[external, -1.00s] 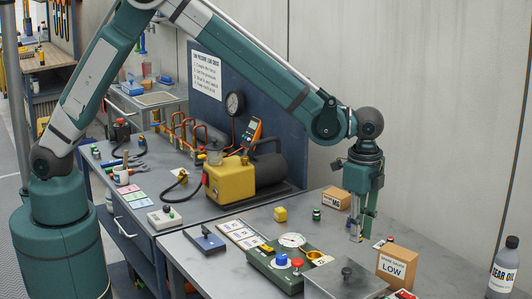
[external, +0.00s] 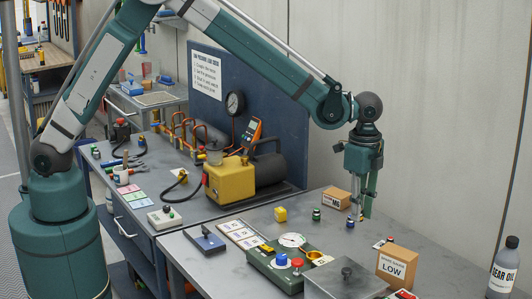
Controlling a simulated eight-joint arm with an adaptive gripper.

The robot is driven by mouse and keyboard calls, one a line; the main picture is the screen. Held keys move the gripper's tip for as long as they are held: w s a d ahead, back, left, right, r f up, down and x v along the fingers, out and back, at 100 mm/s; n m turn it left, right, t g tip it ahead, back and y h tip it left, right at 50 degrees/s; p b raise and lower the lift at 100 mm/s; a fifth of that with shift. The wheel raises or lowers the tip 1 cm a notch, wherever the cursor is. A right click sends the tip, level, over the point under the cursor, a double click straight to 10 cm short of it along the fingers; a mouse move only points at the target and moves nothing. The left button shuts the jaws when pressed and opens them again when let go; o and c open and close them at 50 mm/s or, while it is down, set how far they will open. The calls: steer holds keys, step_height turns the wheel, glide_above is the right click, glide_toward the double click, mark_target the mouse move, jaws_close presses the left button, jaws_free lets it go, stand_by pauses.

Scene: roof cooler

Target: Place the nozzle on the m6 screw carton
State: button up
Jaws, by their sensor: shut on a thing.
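The m6 screw carton (external: 336,198) is a small brown cardboard box with a white label. It sits on the grey bench, toward the back wall. My gripper (external: 363,213) points down just right of the carton, its fingers nearly closed. A small brass-coloured piece, seemingly the nozzle (external: 366,212), shows between the fingertips. The fingers mostly hide it, so its shape is not clear. It appears held above the bench, apart from the carton.
Small capped pieces (external: 350,222) stand below and left of my gripper. A LOW carton (external: 397,266), a grey lidded box (external: 345,281) and a green gauge unit (external: 283,262) are nearer the front. A gear oil bottle (external: 503,270) stands at right.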

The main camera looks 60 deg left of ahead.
steer(key=w+a+r+p, duration=0.2)
steer(key=w+a, duration=0.7)
steer(key=a, duration=0.4)
steer(key=r+p, duration=0.1)
steer(key=r, duration=0.1)
glide_above(337, 193)
steer(key=shift+w+f+m, duration=0.1)
steer(key=shift+f+m, duration=0.05)
steer(key=shift+m, duration=0.25)
steer(key=shift+f, duration=0.15)
steer(key=shift+f+p, duration=0.3)
steer(key=shift+f, duration=2.7)
steer(key=shift+f, duration=1.9)
steer(key=shift+f, duration=0.15)
